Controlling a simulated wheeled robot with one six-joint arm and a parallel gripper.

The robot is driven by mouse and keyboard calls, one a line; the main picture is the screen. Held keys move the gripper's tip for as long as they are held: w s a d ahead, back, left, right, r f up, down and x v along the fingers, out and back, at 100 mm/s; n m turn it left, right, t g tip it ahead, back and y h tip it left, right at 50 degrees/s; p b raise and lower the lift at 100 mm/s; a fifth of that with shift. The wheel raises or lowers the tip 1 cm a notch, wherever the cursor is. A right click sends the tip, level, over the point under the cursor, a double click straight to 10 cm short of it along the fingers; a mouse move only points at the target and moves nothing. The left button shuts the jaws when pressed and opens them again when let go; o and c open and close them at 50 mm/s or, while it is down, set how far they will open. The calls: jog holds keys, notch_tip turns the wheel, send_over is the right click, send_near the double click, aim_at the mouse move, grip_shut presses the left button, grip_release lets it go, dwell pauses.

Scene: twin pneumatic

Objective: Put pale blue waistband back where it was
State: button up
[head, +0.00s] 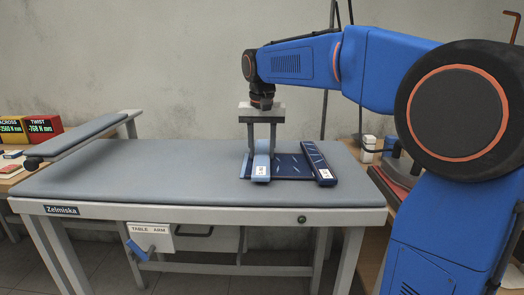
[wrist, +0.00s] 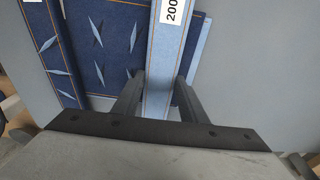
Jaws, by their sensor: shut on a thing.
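The pale blue waistband (head: 261,168) is a narrow strip with a white label, lying lengthwise over the left side of a dark denim panel (head: 290,163) on the padded table. My gripper (head: 262,151) points down from above, shut on this waistband. In the wrist view the waistband (wrist: 166,65) runs between the two fingers (wrist: 157,98), with a label reading 200. The slashed denim panel (wrist: 105,45) lies beside it. I cannot tell whether the waistband touches the panel. A dark blue waistband (head: 319,163) with a white label lies along the panel's right side.
The grey padded table (head: 130,170) is bare to the left of the denim. A padded arm board (head: 85,135) stands off its left end. Red and yellow display boxes (head: 30,128) are at far left. White items (head: 368,148) stand on a side bench at right.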

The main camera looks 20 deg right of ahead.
aim_at(262, 157)
jog(key=shift+f, duration=0.2)
jog(key=o, duration=1.1)
jog(key=r, duration=0.4)
jog(key=s+r, duration=0.1)
jog(key=r, duration=0.7)
jog(key=shift+s+a, duration=0.15)
jog(key=shift+a, duration=0.1)
